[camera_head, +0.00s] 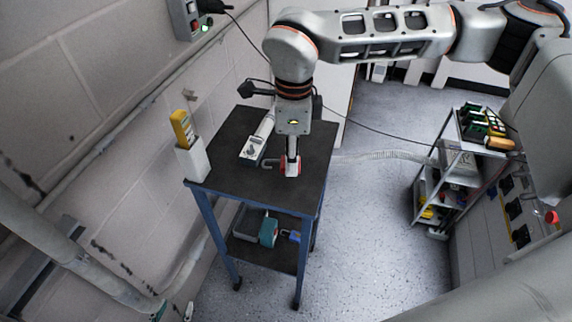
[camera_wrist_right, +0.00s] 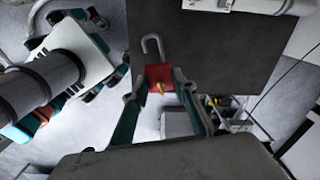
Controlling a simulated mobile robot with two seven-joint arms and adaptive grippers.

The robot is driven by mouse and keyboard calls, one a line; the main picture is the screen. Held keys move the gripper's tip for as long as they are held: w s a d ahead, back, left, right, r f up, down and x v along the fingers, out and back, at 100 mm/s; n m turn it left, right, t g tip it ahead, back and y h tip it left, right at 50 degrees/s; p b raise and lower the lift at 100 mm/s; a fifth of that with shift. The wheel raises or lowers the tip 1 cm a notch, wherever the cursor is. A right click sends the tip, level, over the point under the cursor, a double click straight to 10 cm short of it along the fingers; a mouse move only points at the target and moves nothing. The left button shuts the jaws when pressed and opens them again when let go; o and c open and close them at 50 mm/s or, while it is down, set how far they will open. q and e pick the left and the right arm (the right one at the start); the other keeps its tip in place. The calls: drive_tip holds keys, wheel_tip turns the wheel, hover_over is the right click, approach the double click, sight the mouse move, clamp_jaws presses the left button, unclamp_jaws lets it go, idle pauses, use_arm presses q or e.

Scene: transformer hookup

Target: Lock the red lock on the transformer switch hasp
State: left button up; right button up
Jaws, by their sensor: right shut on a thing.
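The red lock (camera_head: 283,168) is held over the dark top of the work table, near its right side. It also shows in the right wrist view (camera_wrist_right: 158,73), with its silver shackle (camera_wrist_right: 152,47) pointing away from my gripper and a brass-coloured part on its near face. My right gripper (camera_head: 291,168) points down and is shut on the red lock. What looks like my left gripper (camera_head: 175,311) is partly cut off at the bottom left; its jaws are unclear. A grey cabinet (camera_head: 500,245) with black switches and a red knob stands at the right. I cannot make out a hasp.
The work table (camera_head: 225,180) carries a white-grey instrument (camera_head: 256,150) and a white holder (camera_head: 193,160) with a yellow tool (camera_head: 181,128). Its lower shelf holds a teal item (camera_head: 268,231). A stocked shelf cart (camera_head: 447,180) stands at right. Speckled floor (camera_head: 370,240) between them is open.

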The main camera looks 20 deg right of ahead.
sight(286, 187)
drive_tip(key=shift+a+f+m, duration=0.4)
drive_tip(key=shift+a+m, duration=0.1)
drive_tip(key=shift+m, duration=0.6)
drive_tip(key=shift+a+m, duration=0.1)
drive_tip(key=shift+m, duration=0.2)
drive_tip(key=shift+f, duration=0.1)
drive_tip(key=shift+f+b, duration=1.2)
drive_tip(key=shift+f, duration=0.65)
drive_tip(key=shift+f+b, duration=0.3)
drive_tip(key=shift+f, duration=0.7)
